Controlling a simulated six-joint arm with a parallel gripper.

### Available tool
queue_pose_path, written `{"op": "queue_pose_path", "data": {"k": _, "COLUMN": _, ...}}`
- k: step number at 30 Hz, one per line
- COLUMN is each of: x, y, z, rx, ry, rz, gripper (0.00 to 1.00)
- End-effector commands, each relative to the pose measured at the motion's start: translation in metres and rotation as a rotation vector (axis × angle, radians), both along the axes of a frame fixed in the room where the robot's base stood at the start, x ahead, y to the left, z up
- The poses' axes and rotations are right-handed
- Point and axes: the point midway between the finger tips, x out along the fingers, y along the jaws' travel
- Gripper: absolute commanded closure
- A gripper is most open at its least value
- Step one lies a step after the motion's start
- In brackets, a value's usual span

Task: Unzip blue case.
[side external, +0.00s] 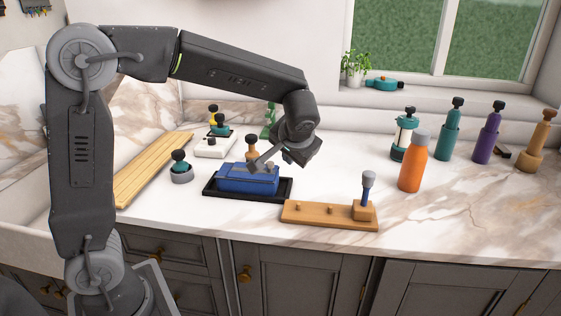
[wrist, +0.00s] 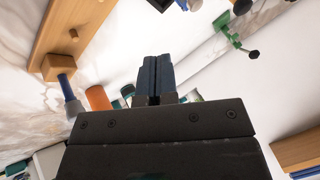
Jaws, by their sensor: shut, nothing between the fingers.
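The blue case (side external: 247,180) sits in a shallow black tray (side external: 210,191) on the counter in the side view. My gripper (side external: 253,165) reaches down from the right with its fingertips at the top of the case; I cannot tell whether they touch it. In the wrist view my gripper (wrist: 152,62) is shut, its two dark fingers together with nothing between them. The case is not clearly seen there; only a small dark piece shows at the top edge. The zipper and its pull are too small or hidden to make out.
A wooden board (side external: 300,213) with pegs and a blue-grey-topped tool (side external: 368,187) lies in front right. An orange bottle (side external: 412,165) and several other bottles stand right. The front right counter is clear.

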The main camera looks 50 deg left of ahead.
Motion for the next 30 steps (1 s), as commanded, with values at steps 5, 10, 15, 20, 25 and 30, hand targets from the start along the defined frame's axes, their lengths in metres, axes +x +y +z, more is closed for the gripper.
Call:
{"op": "queue_pose_path", "data": {"k": 5, "x": 0.006, "y": 0.014, "z": -0.02, "rx": -0.001, "ry": 0.005, "rz": 0.003, "gripper": 1.0}}
{"op": "queue_pose_path", "data": {"k": 10, "x": 0.016, "y": 0.032, "z": -0.049, "rx": -0.002, "ry": 0.007, "rz": 0.004, "gripper": 1.0}}
{"op": "queue_pose_path", "data": {"k": 15, "x": 0.026, "y": 0.05, "z": -0.076, "rx": -0.003, "ry": 0.005, "rz": 0.001, "gripper": 1.0}}
{"op": "queue_pose_path", "data": {"k": 20, "x": 0.024, "y": 0.074, "z": -0.077, "rx": -0.002, "ry": 0.0, "rz": 0.004, "gripper": 1.0}}
{"op": "queue_pose_path", "data": {"k": 25, "x": 0.022, "y": 0.087, "z": -0.077, "rx": -0.003, "ry": 0.001, "rz": 0.001, "gripper": 1.0}}
{"op": "queue_pose_path", "data": {"k": 30, "x": 0.021, "y": 0.09, "z": -0.077, "rx": -0.002, "ry": 0.001, "rz": 0.0, "gripper": 1.0}}
